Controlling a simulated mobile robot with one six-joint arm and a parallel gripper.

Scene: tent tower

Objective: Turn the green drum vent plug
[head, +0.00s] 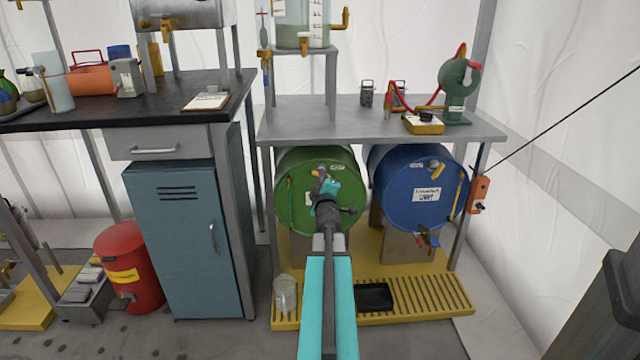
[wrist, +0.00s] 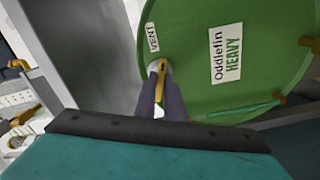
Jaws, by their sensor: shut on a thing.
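The green drum (head: 292,205) lies on its side under the grey bench, its round end facing me. In the wrist view the drum face (wrist: 205,22) carries a white label reading "Oddlefin HEAVY" and a small "VENT" tag. The brass vent plug (wrist: 161,67) is near the drum's rim, just by that tag. My gripper (wrist: 160,84) has its two dark fingers on either side of the plug's handle and is shut on it. In the head view my gripper (head: 324,176) reaches the upper part of the drum face and hides the plug's details.
A blue drum (head: 405,205) with a brass tap lies close on the right. A yellow grated tray (head: 425,297) below holds a clear jug (head: 285,295) and a black pan (head: 374,296). A blue-grey cabinet (head: 180,240) stands left. The grey benchtop (head: 350,125) overhangs the drums.

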